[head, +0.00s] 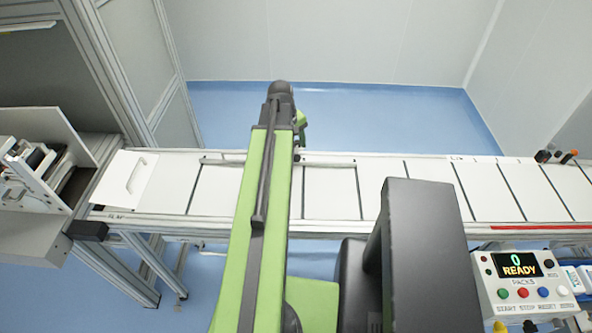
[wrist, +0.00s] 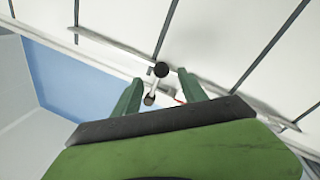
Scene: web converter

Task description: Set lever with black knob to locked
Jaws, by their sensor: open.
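In the wrist view, a short metal lever with a round black knob (wrist: 161,69) stands at the rail along the edge of the white conveyor. Its brownish pivot end lies nearer my gripper. My gripper (wrist: 159,77) is open, with one green finger on each side of the lever. The knob lies between or just beyond the fingertips; I cannot tell whether either finger touches it. In the head view my arm hides most of the lever area, and the gripper (head: 301,122) shows only partly above the conveyor's far edge. No lock marking is readable.
The white conveyor (head: 330,193) with dark cross lines runs across the view. A control box (head: 524,284) reading "0 READY" stands at the right front. Small black and orange knobs (head: 570,156) sit at the far right edge. A panel with a handle (head: 125,180) is at left.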

